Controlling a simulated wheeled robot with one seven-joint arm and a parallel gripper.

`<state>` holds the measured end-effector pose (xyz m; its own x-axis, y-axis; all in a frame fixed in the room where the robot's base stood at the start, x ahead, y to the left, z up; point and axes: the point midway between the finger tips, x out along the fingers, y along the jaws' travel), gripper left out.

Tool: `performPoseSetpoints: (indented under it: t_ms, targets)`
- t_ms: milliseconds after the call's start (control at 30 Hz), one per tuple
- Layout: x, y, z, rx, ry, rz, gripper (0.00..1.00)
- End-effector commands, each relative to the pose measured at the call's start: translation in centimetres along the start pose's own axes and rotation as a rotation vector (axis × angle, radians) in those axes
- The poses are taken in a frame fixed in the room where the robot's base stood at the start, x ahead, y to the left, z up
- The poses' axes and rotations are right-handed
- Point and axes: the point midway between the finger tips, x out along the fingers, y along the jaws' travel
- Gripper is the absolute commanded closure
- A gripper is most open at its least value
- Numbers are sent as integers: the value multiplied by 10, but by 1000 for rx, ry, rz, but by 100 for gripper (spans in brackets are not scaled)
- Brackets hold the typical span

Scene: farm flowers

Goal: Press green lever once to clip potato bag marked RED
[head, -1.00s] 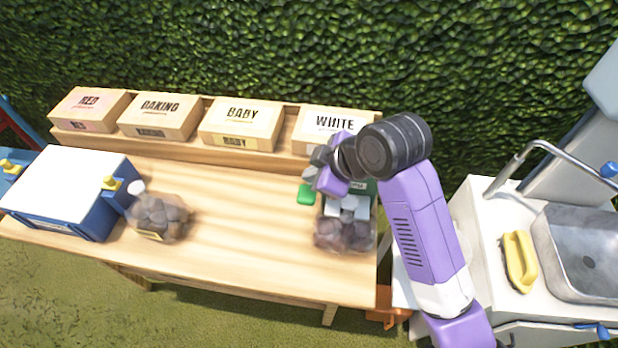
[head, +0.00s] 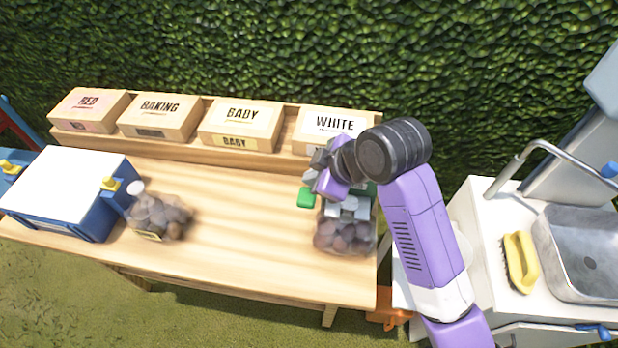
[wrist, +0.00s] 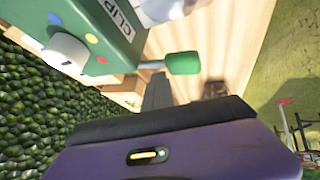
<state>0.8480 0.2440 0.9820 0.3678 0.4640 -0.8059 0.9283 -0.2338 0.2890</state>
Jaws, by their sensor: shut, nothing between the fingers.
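The green lever (head: 306,197) sticks out to the left of the clip machine at the right end of the table. It also shows in the wrist view (wrist: 183,63), on the green machine (wrist: 100,38) marked CLIP. My gripper (head: 320,172) is shut and empty above and behind the lever. In the wrist view a dark finger (wrist: 158,92) is close to the lever; whether they touch I cannot tell. A bag of reddish-brown potatoes (head: 340,238) sits at the front of the machine, which my arm partly hides. I cannot read a mark on this bag.
A second potato bag (head: 160,217) stands beside a blue and white box (head: 75,185) at left. Boxes RED (head: 89,108), BAKING (head: 158,117), BABY (head: 240,125) and WHITE (head: 330,128) line the back shelf. The table middle is clear. A sink (head: 585,255) with a yellow brush (head: 521,262) is right.

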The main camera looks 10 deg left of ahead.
Motion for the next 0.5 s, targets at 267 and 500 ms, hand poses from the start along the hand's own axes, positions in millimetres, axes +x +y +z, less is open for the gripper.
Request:
performPoseSetpoints:
  t_ms: [267, 500]
  targets:
    - [-2, 1, -1, 0, -1, -2, 100]
    - [-12, 7, -8, -1, -1, -2, 100]
